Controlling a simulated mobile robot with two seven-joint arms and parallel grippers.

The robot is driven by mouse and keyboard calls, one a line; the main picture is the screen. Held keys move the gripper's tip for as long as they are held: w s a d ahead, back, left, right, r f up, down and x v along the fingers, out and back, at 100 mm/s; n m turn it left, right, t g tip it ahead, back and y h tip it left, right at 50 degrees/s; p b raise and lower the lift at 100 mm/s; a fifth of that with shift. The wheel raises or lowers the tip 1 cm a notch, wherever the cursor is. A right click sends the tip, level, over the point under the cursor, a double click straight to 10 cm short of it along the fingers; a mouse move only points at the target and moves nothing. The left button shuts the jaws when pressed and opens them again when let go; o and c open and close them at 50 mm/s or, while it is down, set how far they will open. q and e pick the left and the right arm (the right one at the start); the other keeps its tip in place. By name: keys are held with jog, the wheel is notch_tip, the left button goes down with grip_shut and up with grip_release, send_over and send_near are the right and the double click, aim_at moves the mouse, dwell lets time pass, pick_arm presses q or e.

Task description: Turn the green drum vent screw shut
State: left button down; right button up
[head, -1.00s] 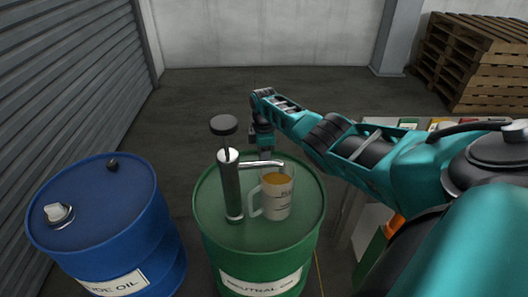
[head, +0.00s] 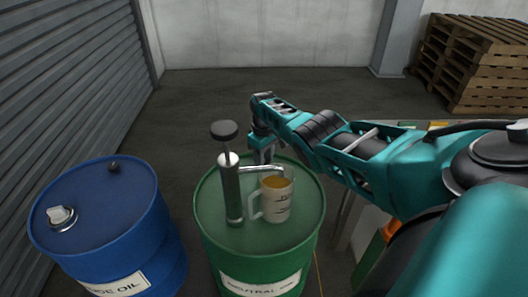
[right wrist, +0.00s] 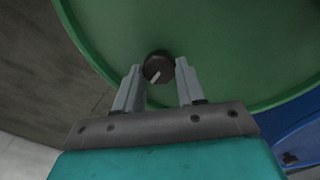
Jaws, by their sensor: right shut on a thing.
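The green drum (head: 290,238) stands upright in the middle of the head view. Its lid also fills the top of the right wrist view (right wrist: 235,50). The vent screw (right wrist: 157,69) is a small round black knob with a pale mark, near the lid's rim. My right gripper (right wrist: 159,67) is shut on the screw, one finger on each side. In the head view my right gripper (head: 264,157) reaches down at the far side of the lid, and the screw cannot be made out there. My left gripper is not in view.
A hand pump (head: 231,192) with a black knob stands on the green lid, its spout over a mug (head: 277,205) of amber liquid. A blue drum (head: 100,215) stands at left. Wooden pallets (head: 475,60) are stacked at back right.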

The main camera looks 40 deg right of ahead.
jog(key=shift+m, duration=0.5)
jog(key=o, duration=1)
jog(key=shift+o, duration=0.2)
jog(key=shift+r+p, duration=0.3)
notch_tip(320, 180, up, 12)
jog(key=p, duration=0.3)
jog(key=shift+r+p, duration=0.15)
jog(key=shift+p, duration=0.25)
